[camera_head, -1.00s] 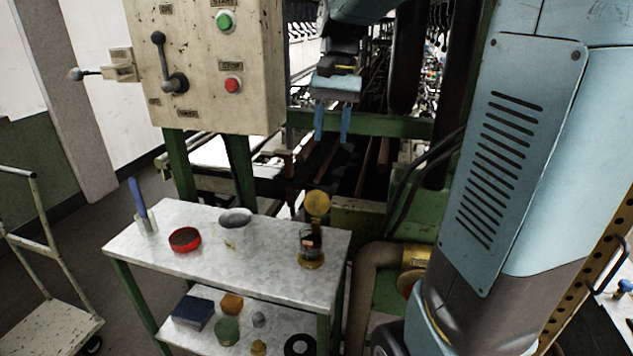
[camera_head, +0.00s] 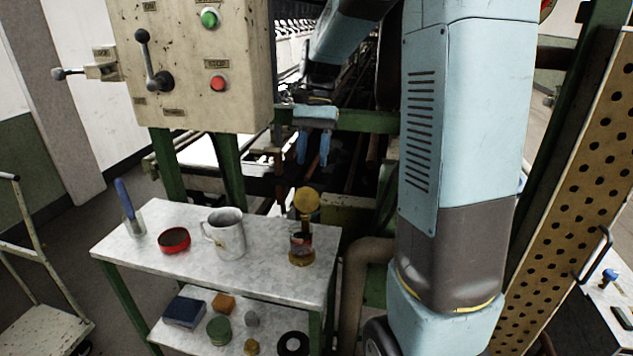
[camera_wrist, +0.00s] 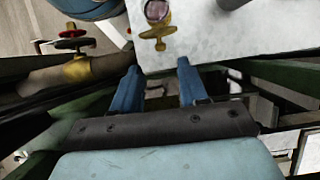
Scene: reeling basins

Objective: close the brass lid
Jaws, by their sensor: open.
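The brass lid (camera_head: 306,200) stands raised, tilted up at the top of a small glass jar with a brass base (camera_head: 301,247), near the right end of the upper table top. In the wrist view the brass lid (camera_wrist: 157,33) shows beside the jar's round mouth (camera_wrist: 156,11), at the top of the picture. My gripper (camera_head: 312,158) is open and empty, above and behind the jar, apart from it. In the wrist view my two blue fingers (camera_wrist: 159,80) point toward the table edge with nothing between them.
A metal mug (camera_head: 228,236), a red round tin (camera_head: 174,240) and a holder with a blue-handled tool (camera_head: 133,222) share the table top (camera_head: 265,270). A control box (camera_head: 200,60) hangs behind the table. Several items lie on the lower shelf. A pipe (camera_head: 362,280) stands right of the table.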

